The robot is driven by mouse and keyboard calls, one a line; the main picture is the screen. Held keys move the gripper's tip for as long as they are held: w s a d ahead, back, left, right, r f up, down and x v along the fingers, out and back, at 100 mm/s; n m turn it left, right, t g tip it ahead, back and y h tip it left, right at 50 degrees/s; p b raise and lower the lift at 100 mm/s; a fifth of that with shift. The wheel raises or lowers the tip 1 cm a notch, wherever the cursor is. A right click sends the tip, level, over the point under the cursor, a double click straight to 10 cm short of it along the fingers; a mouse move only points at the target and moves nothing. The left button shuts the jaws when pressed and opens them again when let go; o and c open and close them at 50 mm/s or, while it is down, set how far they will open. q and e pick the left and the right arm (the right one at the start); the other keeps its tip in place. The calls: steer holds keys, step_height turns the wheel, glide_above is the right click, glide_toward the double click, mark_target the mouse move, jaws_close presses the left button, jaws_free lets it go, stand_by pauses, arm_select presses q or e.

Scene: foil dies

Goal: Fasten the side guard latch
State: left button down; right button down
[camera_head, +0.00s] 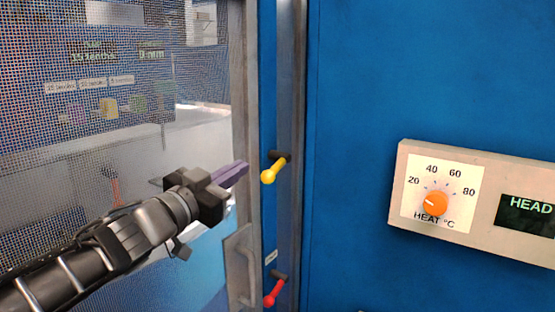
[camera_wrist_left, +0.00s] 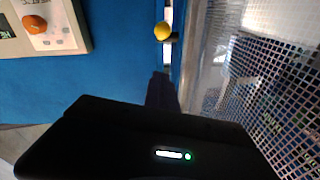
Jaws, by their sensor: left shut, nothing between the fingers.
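The side guard (camera_head: 75,60) is a mesh panel in a grey metal frame at the left of the head view. A yellow-knobbed latch lever (camera_head: 271,171) sits on the post beside the guard's edge, slanting down to the left. Its yellow knob also shows at the top of the left wrist view (camera_wrist_left: 162,30). A red-knobbed lever (camera_head: 274,293) is lower on the same post. My left gripper (camera_head: 240,170) is shut and empty in front of the guard frame, just left of the yellow knob and apparently apart from it. My right gripper is out of view.
A grey handle (camera_head: 240,265) stands out from the guard frame below my left gripper. A blue panel (camera_head: 370,70) fills the right side. A control box (camera_head: 490,185) with an orange heat knob (camera_head: 435,203) projects there.

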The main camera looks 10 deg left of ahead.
arm_select(q)
steer(key=shift+s+d+r, duration=0.1)
steer(key=shift+s+d, duration=0.1)
steer(key=shift+s, duration=0.15)
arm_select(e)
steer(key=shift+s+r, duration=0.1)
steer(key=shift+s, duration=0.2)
arm_select(q)
glide_above(266, 177)
steer(key=s, duration=0.2)
steer(key=shift+w+f+n, duration=0.15)
steer(key=shift+w+f, duration=0.35)
steer(key=shift+f, duration=0.2)
steer(key=shift+w+f+n, duration=0.15)
steer(key=shift+w+f, duration=0.35)
steer(key=shift+f, duration=0.15)
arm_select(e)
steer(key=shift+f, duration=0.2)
